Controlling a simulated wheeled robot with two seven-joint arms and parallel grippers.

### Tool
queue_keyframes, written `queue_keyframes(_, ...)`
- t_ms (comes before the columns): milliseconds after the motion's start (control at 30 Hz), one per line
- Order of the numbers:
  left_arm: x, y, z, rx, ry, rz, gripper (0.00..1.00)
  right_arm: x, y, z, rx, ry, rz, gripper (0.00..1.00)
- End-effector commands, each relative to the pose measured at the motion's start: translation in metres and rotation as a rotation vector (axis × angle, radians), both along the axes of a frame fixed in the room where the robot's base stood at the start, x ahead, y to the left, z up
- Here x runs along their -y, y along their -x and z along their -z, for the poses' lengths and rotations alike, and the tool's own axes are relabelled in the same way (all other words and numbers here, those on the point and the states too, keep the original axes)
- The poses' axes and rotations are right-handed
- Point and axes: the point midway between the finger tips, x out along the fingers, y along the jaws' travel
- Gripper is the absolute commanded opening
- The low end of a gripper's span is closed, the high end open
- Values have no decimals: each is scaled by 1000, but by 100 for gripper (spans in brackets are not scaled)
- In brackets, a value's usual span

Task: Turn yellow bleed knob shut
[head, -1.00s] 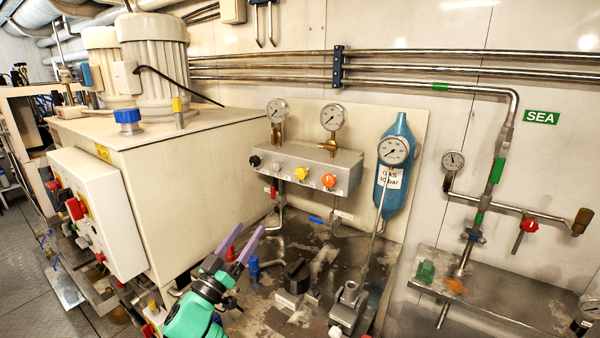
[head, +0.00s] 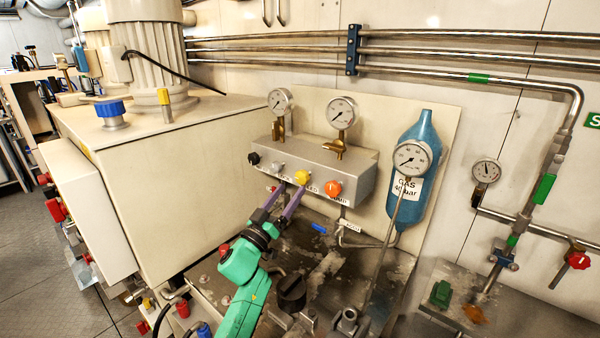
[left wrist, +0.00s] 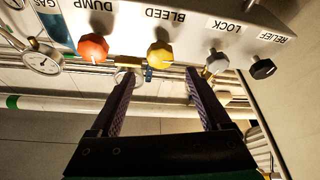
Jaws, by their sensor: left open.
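The yellow bleed knob (head: 299,178) sits on the front of the grey valve block (head: 350,178), between a grey knob and an orange knob. In the left wrist view, which is upside down, the yellow knob (left wrist: 160,54) is under the label BLEED. My left gripper (head: 291,188) is open and empty, reaching up toward the block's front. In the left wrist view its fingertips (left wrist: 158,75) are spread on either side of the yellow knob's line, with the knob just beyond them. I see no contact. My right gripper is not in view.
The orange dump knob (head: 333,188), grey lock knob (head: 278,168) and black relief knob (head: 254,158) flank the yellow one. Gauges stand above the block. A blue gas bottle (head: 425,140) is at right, and a large cream cabinet (head: 190,190) at left.

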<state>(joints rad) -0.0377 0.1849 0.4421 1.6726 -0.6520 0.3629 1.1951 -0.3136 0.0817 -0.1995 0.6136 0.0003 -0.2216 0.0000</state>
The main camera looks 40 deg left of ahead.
Motion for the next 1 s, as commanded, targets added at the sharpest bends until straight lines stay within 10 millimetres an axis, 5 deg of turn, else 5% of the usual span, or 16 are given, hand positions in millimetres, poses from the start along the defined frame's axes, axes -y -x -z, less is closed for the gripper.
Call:
queue_keyframes(233, -7, -50, -23, 1, 0, -1, 81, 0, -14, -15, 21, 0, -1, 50)
queue_keyframes(567, -8, -59, -24, -1, -1, 0, 81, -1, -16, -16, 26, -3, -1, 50)
queue_keyframes(800, -8, -59, -24, -1, -1, -1, 0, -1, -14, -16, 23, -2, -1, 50)
queue_keyframes(1000, -8, -58, -23, -1, -9, 0, 0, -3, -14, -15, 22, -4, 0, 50)
